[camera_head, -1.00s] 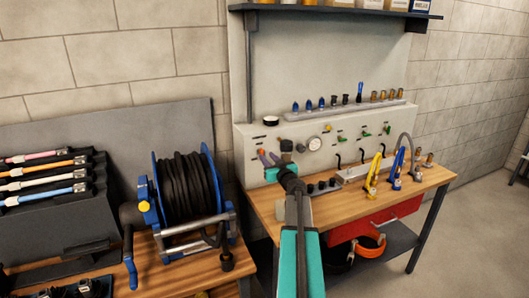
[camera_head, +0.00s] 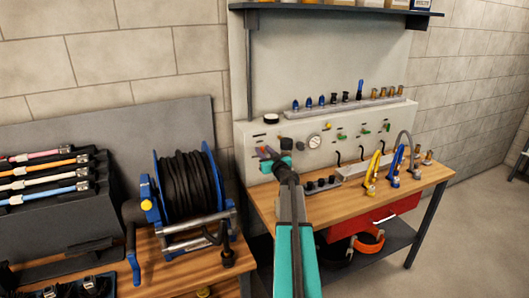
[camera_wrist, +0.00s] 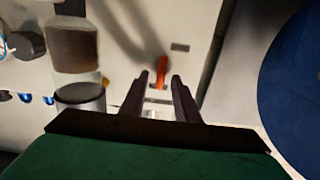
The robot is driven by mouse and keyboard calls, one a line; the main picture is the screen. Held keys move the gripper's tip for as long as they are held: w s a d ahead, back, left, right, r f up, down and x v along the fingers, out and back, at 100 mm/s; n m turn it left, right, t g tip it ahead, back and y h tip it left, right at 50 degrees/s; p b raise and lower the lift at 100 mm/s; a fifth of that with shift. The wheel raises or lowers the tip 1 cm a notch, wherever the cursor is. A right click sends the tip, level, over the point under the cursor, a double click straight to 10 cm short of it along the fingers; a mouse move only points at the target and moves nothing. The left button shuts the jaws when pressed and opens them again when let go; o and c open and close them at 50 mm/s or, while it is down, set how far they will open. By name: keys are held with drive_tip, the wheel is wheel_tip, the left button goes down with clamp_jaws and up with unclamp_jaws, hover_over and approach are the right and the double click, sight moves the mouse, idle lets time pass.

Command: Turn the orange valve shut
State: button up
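The orange valve (camera_wrist: 162,72) shows in the wrist view as a small upright orange lever on the pale panel. My gripper (camera_wrist: 160,78) is open, with one dark finger to each side of the lever's lower part. Gaps show between the lever and both fingers, and I cannot tell how far the tips are from the panel. In the head view my gripper (camera_head: 266,154) is at the left end of the panel and mostly hides the valve.
A dark cylindrical fitting (camera_wrist: 73,45) stands left of my fingers in the wrist view. The panel (camera_head: 330,160) carries a gauge (camera_head: 314,142) and several green valves. A hose reel (camera_head: 185,195) stands left of the wooden bench (camera_head: 420,180). Yellow and blue tools stand on the bench.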

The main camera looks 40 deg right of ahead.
drive_tip(key=shift+d, duration=0.1)
clamp_jaws()
drive_tip(key=shift+f+m+b, duration=0.15)
drive_tip(key=shift+m+b, duration=0.45)
drive_tip(key=shift+b, duration=0.75)
drive_tip(key=m+b, duration=0.4)
drive_tip(key=m, duration=0.1)
drive_tip(key=m+b, duration=0.5)
drive_tip(key=m, duration=0.1)
drive_tip(key=d+f+m+b, duration=0.1)
drive_tip(key=m+b, duration=0.3)
drive_tip(key=m, duration=0.1)
drive_tip(key=shift+s+m+b, duration=0.3)
drive_tip(key=shift+b, duration=0.05)
unclamp_jaws()
